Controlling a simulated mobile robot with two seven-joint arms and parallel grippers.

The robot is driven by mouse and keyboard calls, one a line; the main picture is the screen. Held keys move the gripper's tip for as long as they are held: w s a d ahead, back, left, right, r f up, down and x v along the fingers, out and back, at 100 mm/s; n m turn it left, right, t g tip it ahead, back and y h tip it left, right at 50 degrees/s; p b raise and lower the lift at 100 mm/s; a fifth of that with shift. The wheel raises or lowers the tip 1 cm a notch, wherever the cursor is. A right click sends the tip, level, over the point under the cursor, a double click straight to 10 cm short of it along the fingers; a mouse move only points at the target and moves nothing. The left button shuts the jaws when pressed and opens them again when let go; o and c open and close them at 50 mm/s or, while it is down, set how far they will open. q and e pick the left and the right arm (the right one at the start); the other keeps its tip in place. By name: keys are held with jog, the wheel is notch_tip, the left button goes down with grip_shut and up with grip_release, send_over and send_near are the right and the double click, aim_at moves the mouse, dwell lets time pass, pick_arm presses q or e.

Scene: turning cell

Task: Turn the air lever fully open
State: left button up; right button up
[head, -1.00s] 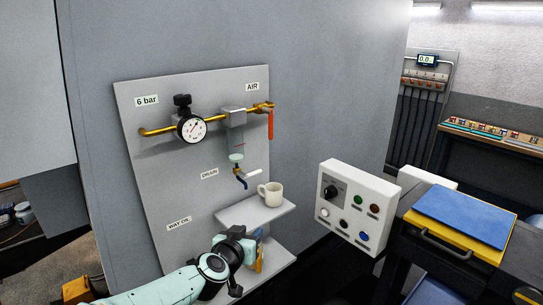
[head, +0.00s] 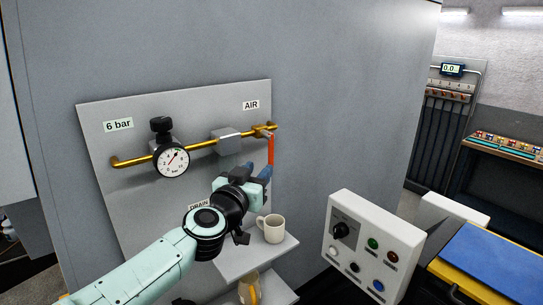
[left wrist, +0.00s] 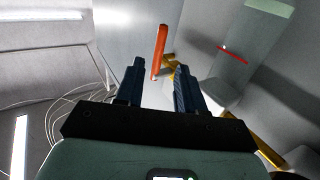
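The air lever (head: 271,149) is an orange-red handle hanging straight down from the brass valve (head: 263,130) under the AIR label. My left gripper (head: 262,171) is in front of the panel, just below and beside the lever's lower end. In the left wrist view the two dark fingers (left wrist: 158,66) are apart with nothing held. The lever (left wrist: 160,47) shows there beyond and partly between the fingertips; I cannot tell whether it touches them. The gripper and arm hide the filter bowl and drain tap. My right gripper is not in view.
A pressure gauge (head: 172,161) and brass pipe (head: 203,144) are left of the valve. A mug (head: 271,228) stands on the shelf (head: 240,258) below my gripper. A white control box (head: 372,245) stands to the right. Space right of the lever looks free.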

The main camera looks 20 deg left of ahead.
aim_at(270, 158)
pick_arm(q)
jog(key=w, duration=0.6)
jog(key=w+p, duration=0.1)
jog(key=w, duration=0.2)
jog(key=shift+w+a, duration=0.25)
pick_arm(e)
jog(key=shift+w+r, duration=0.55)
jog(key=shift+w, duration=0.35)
pick_arm(q)
jog(key=shift+s, duration=0.1)
grip_shut()
